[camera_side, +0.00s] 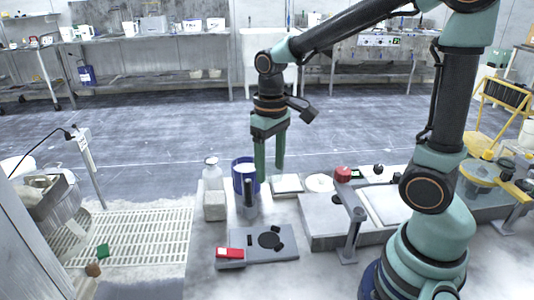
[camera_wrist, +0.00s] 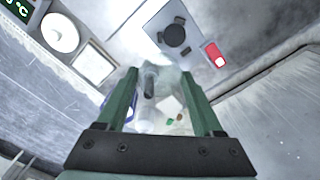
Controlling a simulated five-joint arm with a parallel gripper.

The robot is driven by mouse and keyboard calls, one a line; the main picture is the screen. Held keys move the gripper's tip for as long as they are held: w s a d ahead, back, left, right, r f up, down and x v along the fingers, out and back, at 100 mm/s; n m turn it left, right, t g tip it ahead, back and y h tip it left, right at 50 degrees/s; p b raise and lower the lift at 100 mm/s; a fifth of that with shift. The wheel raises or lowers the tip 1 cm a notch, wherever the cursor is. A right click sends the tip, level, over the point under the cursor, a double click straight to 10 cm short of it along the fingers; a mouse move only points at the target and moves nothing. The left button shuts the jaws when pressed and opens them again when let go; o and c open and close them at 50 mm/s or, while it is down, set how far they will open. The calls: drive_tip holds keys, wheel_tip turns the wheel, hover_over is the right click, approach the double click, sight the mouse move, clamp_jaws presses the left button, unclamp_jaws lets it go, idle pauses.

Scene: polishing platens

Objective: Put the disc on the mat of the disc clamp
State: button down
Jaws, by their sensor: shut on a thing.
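My gripper (camera_side: 270,174) hangs in the air with its two green fingers pointing down, above and behind the disc clamp. In the wrist view the fingertips stand apart around a faint, clear, pale shape, which I take for the disc (camera_wrist: 168,76); its edges are hard to make out. The disc clamp (camera_side: 245,237) is a grey plate on the bench. It bears a round black mat (camera_side: 269,240) with small dark knobs around it. In the wrist view the clamp's mat (camera_wrist: 174,35) shows beyond the fingertips and is bare.
A red block (camera_side: 230,253) sits at the clamp's front left corner. A dark upright post (camera_side: 249,197), a blue tub (camera_side: 245,176) and a clear bottle (camera_side: 211,173) stand behind the clamp. A white round piece (camera_side: 319,183) lies to the right. A slotted white rack (camera_side: 130,237) is left.

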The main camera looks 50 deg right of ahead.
approach(269, 240)
drive_tip(key=shift+f, duration=2.75)
drive_tip(key=shift+f, duration=0.45)
